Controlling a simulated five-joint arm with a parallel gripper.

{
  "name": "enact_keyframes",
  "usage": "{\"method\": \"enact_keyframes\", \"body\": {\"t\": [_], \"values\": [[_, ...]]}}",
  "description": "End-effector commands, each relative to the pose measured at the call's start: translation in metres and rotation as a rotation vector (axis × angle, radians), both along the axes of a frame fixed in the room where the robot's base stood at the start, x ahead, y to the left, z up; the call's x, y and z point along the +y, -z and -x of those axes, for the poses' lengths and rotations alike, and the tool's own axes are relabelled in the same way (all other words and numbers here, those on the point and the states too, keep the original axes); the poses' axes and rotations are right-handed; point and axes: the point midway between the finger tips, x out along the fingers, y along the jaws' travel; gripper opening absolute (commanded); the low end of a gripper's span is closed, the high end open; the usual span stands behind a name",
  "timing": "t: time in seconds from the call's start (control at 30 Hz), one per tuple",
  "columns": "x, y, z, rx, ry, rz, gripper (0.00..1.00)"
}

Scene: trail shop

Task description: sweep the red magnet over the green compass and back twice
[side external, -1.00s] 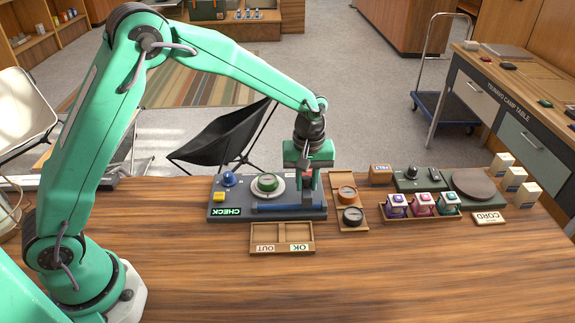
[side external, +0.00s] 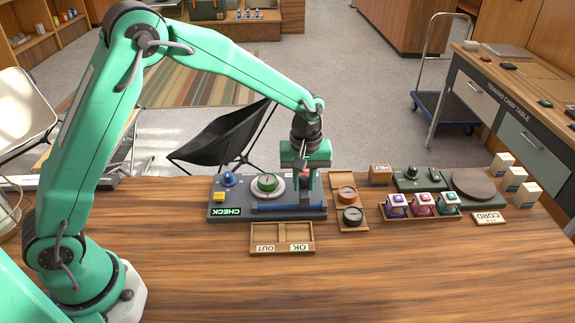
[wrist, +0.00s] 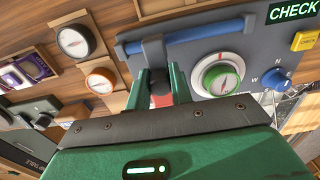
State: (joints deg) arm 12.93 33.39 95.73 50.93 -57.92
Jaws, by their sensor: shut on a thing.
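The green compass (side external: 267,183) sits in a white ring on the grey check board, with a red needle on its pale dial. The compass also shows in the wrist view (wrist: 221,76), just right of my fingers. My gripper (wrist: 160,88) is shut on the red magnet (wrist: 178,99), mostly hidden between the fingers; a dark round knob shows there. In the side view my gripper (side external: 304,182) points down over the right part of the board, to the right of the compass and apart from it. The exact height of the magnet above the board is hard to tell.
The check board (side external: 224,202) carries a blue bar (side external: 285,207) in front of the compass, a blue knob (side external: 229,179) and a yellow button (side external: 219,197). A wooden tray (side external: 282,250) stands in front. An orange and a black compass rest on a wooden holder (side external: 349,221) at right.

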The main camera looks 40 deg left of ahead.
Motion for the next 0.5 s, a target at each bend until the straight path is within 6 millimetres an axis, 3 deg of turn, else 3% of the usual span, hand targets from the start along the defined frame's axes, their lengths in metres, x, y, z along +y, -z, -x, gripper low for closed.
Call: {"method": "enact_keyframes", "body": {"t": [0.5], "values": [[0.017,-0.002,0.014,-0.007,-0.003,0.001,0.02]]}}
